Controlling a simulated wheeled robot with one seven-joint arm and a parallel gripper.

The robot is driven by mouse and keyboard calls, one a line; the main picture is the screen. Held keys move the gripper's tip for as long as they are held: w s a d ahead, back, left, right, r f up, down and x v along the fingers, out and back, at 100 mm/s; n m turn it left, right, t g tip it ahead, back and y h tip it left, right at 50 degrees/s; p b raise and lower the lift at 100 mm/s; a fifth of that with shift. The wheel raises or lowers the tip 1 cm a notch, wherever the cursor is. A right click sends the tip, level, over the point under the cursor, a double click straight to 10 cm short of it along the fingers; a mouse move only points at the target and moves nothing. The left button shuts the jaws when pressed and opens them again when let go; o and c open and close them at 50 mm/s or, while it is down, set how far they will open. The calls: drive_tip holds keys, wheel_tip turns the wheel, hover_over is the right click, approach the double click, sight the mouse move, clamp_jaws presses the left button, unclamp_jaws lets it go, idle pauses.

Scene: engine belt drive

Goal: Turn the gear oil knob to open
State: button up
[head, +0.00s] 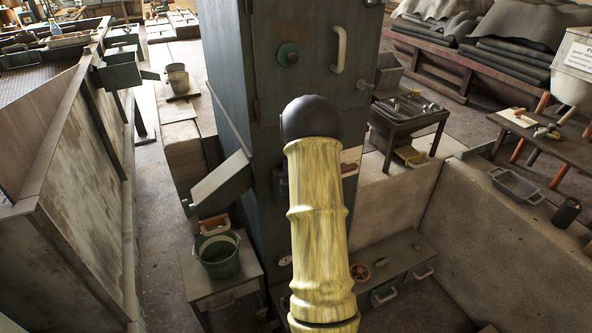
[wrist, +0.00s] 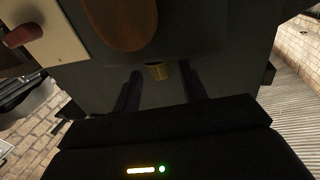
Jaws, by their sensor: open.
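In the wrist view my gripper (wrist: 160,92) is open, with its two dark fingers apart and pointing at a dark panel. A small brass-coloured knob-like piece (wrist: 159,71) shows between and just beyond the fingertips. The fingers do not appear closed on it, and I cannot tell whether they touch it. No label is readable, so I cannot tell whether this is the gear oil knob. In the head view my yellow arm hides my gripper and part of the tall dark cabinet (head: 224,50). A green round knob (head: 288,54) is high on that cabinet.
A brown rounded part (wrist: 122,22) hangs close above the fingers in the wrist view. The cabinet also bears a white handle (head: 339,50). A low bench (head: 407,254) with an orange-brown wheel (head: 359,272) stands at its foot. A green bucket (head: 218,256) is at left.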

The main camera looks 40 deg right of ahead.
drive_tip(key=b+v, duration=0.1)
drive_tip(key=v, duration=0.7)
drive_tip(key=shift+s+a+r, duration=0.15)
drive_tip(key=shift+s, duration=0.2)
drive_tip(key=p, duration=0.3)
drive_tip(key=shift+s+a, duration=0.15)
drive_tip(key=shift+s, duration=0.1)
drive_tip(key=shift+p, duration=0.6)
drive_tip(key=p+v, duration=0.8)
drive_tip(key=p, duration=0.2)
